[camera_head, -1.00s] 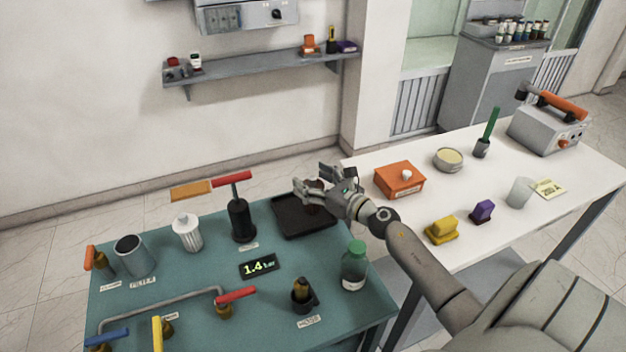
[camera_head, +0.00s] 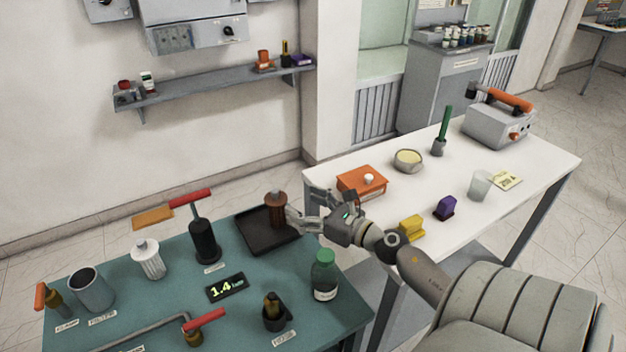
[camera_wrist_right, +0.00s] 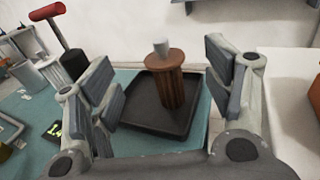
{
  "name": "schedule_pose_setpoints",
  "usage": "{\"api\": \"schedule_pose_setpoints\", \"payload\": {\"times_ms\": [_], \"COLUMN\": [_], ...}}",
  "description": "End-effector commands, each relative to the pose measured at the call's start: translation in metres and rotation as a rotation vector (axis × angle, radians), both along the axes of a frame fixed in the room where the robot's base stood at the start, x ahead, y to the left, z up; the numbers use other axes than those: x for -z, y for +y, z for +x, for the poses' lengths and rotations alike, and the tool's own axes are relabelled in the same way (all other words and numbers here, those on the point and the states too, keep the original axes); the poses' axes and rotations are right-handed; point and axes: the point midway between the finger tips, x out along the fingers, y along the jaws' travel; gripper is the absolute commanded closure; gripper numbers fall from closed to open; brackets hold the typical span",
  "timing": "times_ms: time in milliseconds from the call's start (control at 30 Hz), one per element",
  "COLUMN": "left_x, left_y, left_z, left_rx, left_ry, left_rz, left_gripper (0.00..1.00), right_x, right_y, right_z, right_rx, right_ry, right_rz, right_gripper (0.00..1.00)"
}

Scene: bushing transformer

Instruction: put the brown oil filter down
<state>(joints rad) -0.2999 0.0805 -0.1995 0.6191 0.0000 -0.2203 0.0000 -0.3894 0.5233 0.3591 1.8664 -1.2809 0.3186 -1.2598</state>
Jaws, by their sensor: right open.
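The brown oil filter (camera_head: 275,210) stands upright on the black tray (camera_head: 252,239) at the back right of the green table. In the right wrist view the brown filter (camera_wrist_right: 164,82) stands on the tray (camera_wrist_right: 140,117), with a grey stub on its top. My right gripper (camera_head: 296,216) is open and empty just right of the filter. In the wrist view its two fingers (camera_wrist_right: 162,83) are spread wide, with the filter between and beyond them, clear of both. My left gripper is not in view.
Left of the tray stand a black pump with a red handle (camera_head: 204,237) and a white filter (camera_head: 148,259). A green-capped bottle (camera_head: 325,276) stands in front of the tray. The white table (camera_head: 445,195) holds an orange box (camera_head: 362,181) behind my right arm.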

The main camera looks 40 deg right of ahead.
Motion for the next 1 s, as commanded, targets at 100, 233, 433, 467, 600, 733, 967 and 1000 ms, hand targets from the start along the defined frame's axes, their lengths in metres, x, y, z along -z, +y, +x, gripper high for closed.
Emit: {"api": "schedule_pose_setpoints", "payload": {"times_ms": [100,233,433,467,600,733,967,1000], "left_x": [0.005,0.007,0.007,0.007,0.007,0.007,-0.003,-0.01], "left_y": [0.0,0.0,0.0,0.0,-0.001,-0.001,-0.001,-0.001], "left_z": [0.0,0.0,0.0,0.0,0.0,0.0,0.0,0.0], "left_rx": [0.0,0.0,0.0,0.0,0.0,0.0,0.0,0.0], "left_ry": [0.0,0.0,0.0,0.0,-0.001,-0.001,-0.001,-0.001], "left_rz": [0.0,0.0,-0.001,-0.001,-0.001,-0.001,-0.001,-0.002], "left_gripper": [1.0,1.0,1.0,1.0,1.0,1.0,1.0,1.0], "right_x": [0.002,0.0,-0.001,-0.001,-0.001,-0.001,-0.011,-0.018], "right_y": [-0.002,-0.003,-0.003,-0.003,-0.003,-0.003,-0.003,-0.003], "right_z": [-0.013,-0.02,-0.022,-0.021,-0.021,-0.021,-0.021,-0.021], "right_rx": [0.0,0.0,0.0,0.0,0.0,0.0,0.0,0.0], "right_ry": [0.001,0.001,0.0,0.0,0.0,0.0,0.0,0.0], "right_rz": [0.002,0.0,0.0,0.0,0.0,0.0,0.0,0.0], "right_gripper": [0.26,0.26,0.26,0.26,0.26,0.26,0.26,0.26]}}
